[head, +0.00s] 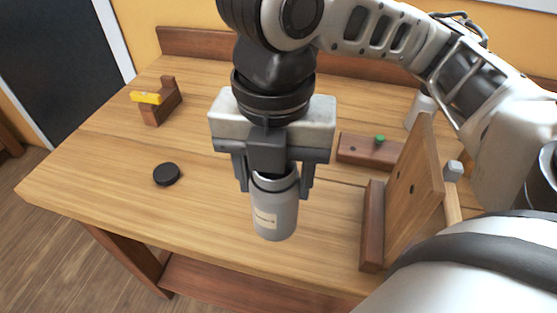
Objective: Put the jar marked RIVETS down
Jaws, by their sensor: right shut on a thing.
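My right gripper (275,183) points down and is shut on a grey jar (276,219), one finger on each side near its top. The jar is upright and bears a pale label whose writing is too small to read. It is over the front middle of the wooden bench (215,225); I cannot tell whether its base touches the top. A round black disc (166,174), like a lid, lies on the bench to the left of the jar. My left gripper is not in view.
A wooden stand with an upright board (409,180) is right of the jar, a mallet-like tool (453,175) beside it. Behind are a block with a green knob (380,139) and a pale container (418,111). A wooden block with a yellow piece (146,97) is back left. The left front is clear.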

